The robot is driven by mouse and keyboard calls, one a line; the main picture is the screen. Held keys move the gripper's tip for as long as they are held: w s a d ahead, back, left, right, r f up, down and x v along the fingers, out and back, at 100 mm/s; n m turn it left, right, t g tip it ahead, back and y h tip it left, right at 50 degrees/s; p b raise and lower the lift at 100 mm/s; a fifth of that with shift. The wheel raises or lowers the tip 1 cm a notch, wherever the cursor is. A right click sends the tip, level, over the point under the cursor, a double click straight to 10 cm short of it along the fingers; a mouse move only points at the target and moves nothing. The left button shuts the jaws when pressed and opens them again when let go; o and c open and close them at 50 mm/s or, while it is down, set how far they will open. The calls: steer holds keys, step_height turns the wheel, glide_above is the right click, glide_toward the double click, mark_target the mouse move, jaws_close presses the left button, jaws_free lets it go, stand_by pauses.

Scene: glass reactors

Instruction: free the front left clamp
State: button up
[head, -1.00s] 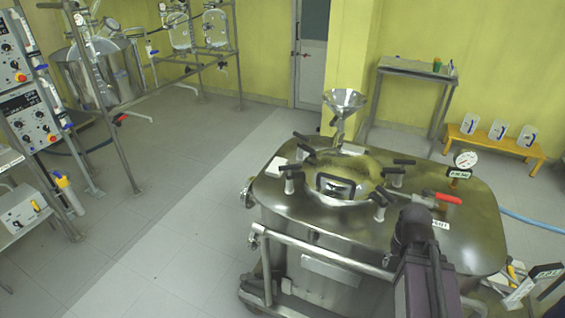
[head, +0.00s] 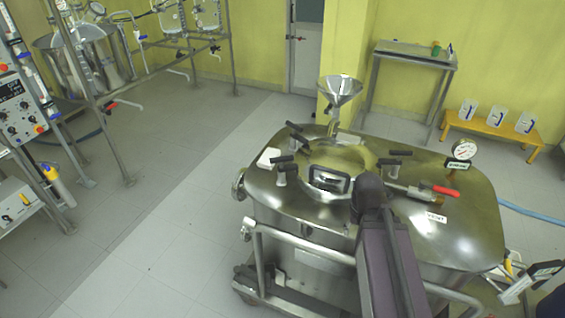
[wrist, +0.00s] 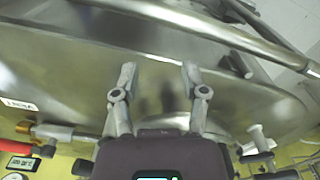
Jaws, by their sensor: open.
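The front left clamp (head: 281,172) is a pale metal post with a black T-handle, standing upright at the left front of the round lid opening on the steel vessel (head: 460,215). In the wrist view, what looks like the same clamp (wrist: 259,140) is at the lower right, apart from my fingers. My gripper (wrist: 158,72) is open and empty over the lid, its two grey fingers spread. In the head view my arm hides the fingers and the front right clamp. The back left clamp (head: 302,146) and back right clamp (head: 391,167) also stand on the lid.
A red-handled valve (head: 440,191) and a gauge (head: 464,150) are on the lid's right. A steel rail (head: 310,246) runs along the vessel's front. The floor (head: 160,210) to the left is clear.

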step_height(320, 180, up, 17)
steer(key=n+p, duration=1.6)
steer(key=p, duration=0.1)
glide_above(281, 162)
steer(key=shift+w+f, duration=0.15)
steer(key=shift+w, duration=0.3)
steer(key=shift+f+b, duration=0.2)
steer(key=shift+b, duration=0.15)
step_height(281, 162, down, 13)
steer(key=b, duration=1.3)
steer(key=shift+f, duration=0.2)
